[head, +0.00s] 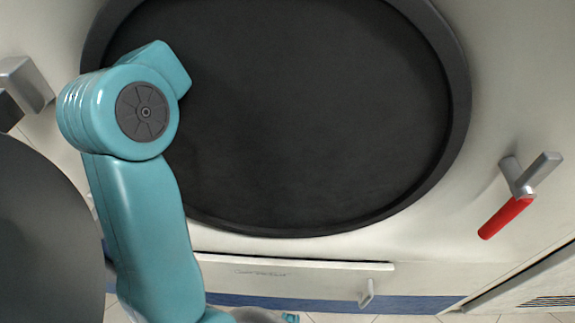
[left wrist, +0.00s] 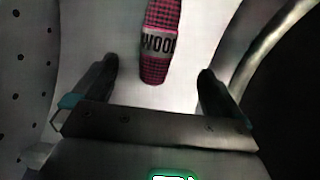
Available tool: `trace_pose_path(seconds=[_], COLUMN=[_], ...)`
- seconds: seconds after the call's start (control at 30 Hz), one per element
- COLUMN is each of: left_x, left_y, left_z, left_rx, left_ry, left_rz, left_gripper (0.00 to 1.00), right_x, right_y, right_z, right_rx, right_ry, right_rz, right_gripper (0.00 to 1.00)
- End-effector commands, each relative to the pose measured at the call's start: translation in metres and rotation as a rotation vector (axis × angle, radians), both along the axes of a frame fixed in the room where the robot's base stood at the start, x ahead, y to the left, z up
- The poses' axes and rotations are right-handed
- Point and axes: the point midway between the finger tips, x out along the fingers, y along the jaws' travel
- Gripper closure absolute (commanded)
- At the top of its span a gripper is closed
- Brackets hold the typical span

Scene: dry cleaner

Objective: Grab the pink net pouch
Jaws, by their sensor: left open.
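The pink net pouch (left wrist: 160,20) shows in the left wrist view at the top centre. It is narrow, with a pink and dark checked pattern and a pale band with black letters, partly cut off by the frame's top edge. My left gripper (left wrist: 158,68) is open, its two dark fingers apart. The pouch's near end lies between the fingertips in the picture, with pale gaps on both sides. I cannot tell how far in depth it is from the fingers. The head view shows neither the pouch nor my left gripper.
In the left wrist view, a pale wall with dark holes (left wrist: 18,85) stands at left, and a shiny curved rim (left wrist: 272,42) at right. In the head view, a large dark round panel or opening (head: 310,110) fills the machine front. A red-handled lever (head: 507,215) sticks out at right.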

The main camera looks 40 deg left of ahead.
Motion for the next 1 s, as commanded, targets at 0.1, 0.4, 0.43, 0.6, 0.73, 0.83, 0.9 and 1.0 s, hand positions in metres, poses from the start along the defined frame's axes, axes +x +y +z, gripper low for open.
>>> trace_pose_path(seconds=[0.1,0.4,0.43,0.6,0.73,0.83,0.9,1.0], left_x=[-0.002,0.005,0.006,0.009,0.011,0.014,0.016,0.017], left_y=[-0.003,-0.012,-0.012,-0.013,-0.014,-0.014,-0.015,-0.016], left_z=[-0.024,-0.091,-0.095,-0.108,-0.124,-0.142,-0.151,-0.158], left_rx=[-0.002,-0.001,0.000,-0.001,0.000,-0.001,-0.001,0.000], left_ry=[0.006,0.005,0.003,0.002,0.003,0.004,0.003,0.002], left_rz=[0.001,-0.001,0.000,-0.001,-0.002,-0.003,-0.002,-0.002], left_gripper=[0.00,0.00,0.00,0.00,0.00,0.00,0.00,0.00], right_x=[0.000,0.000,0.000,0.000,0.000,0.000,0.000,0.000], right_y=[0.000,0.000,0.000,0.000,0.000,0.000,0.000,0.000], right_z=[-0.009,-0.024,-0.025,-0.027,-0.033,-0.038,-0.039,-0.040], right_rx=[0.000,0.000,0.000,0.000,0.000,0.000,0.000,0.000], right_ry=[0.000,0.000,0.000,0.000,0.000,0.000,0.000,0.000], right_rz=[0.000,0.000,0.000,0.000,0.000,0.000,0.000,0.000], right_gripper=[0.57,0.57,0.57,0.57,0.57,0.57,0.57,0.57])
